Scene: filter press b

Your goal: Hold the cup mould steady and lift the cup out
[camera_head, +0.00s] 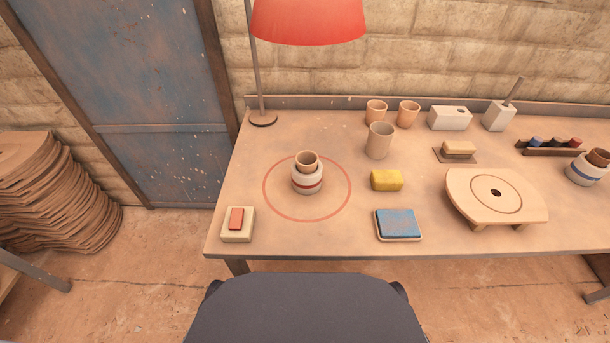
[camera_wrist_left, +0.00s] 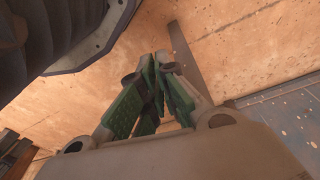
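The cup mould (camera_head: 307,184), a short white pot with a red band, stands upright inside a red ring drawn on the left part of the table. The cup (camera_head: 307,161) is brown and sits upright in the mould, its rim showing above the mould's top. No gripper shows near them in the head view. My left gripper (camera_wrist_left: 160,62) shows in the left wrist view, its green-padded fingers close together at the tips with nothing seen between them. Neither mould nor cup shows in that view. My right gripper is not in view.
A sponge on a pale block (camera_head: 238,233) is front left of the mould. A yellow block (camera_head: 387,180), a blue pad (camera_head: 398,224) and a wheel stand (camera_head: 459,207) are to its right. A lamp (camera_head: 308,22) hangs behind. A blue-banded mould (camera_head: 584,172) is far right.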

